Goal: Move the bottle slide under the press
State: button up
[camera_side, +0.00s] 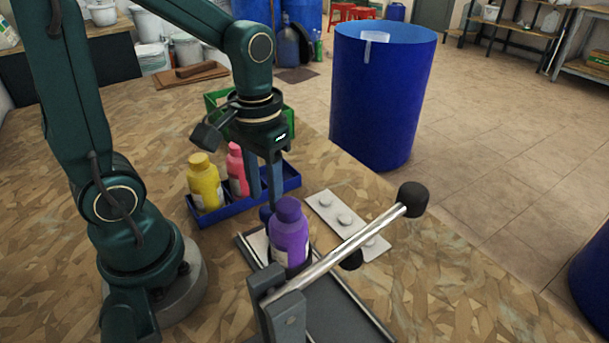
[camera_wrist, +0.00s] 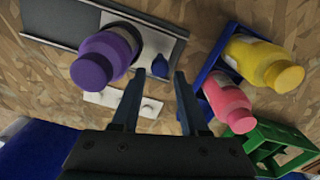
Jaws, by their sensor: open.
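The bottle slide (camera_wrist: 148,50) sits at the end of a grey rail track (camera_side: 350,308) and carries an upright purple bottle (camera_side: 289,232), also in the wrist view (camera_wrist: 104,57). A dark blue knob (camera_wrist: 160,67) stands at the slide's end beside the bottle; in the side view it is partly hidden. The press (camera_side: 285,308) stands in the foreground, its metal lever (camera_side: 335,254) slanting up to a black grip. My gripper (camera_side: 266,202) points down, open and empty. In the wrist view its fingertips (camera_wrist: 158,75) lie either side of the knob; I cannot tell whether they touch it.
A blue tray (camera_side: 291,180) behind the slide holds a yellow bottle (camera_side: 205,184) and a pink bottle (camera_side: 238,170). A green crate (camera_side: 218,98) is behind it. A white strip with round pieces (camera_side: 326,202) lies right of the slide. A tall blue drum (camera_side: 380,100) stands beyond the table.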

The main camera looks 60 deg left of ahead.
jog(key=shift+f, duration=1.35)
jog(key=shift+c, duration=0.3)
grip_shut()
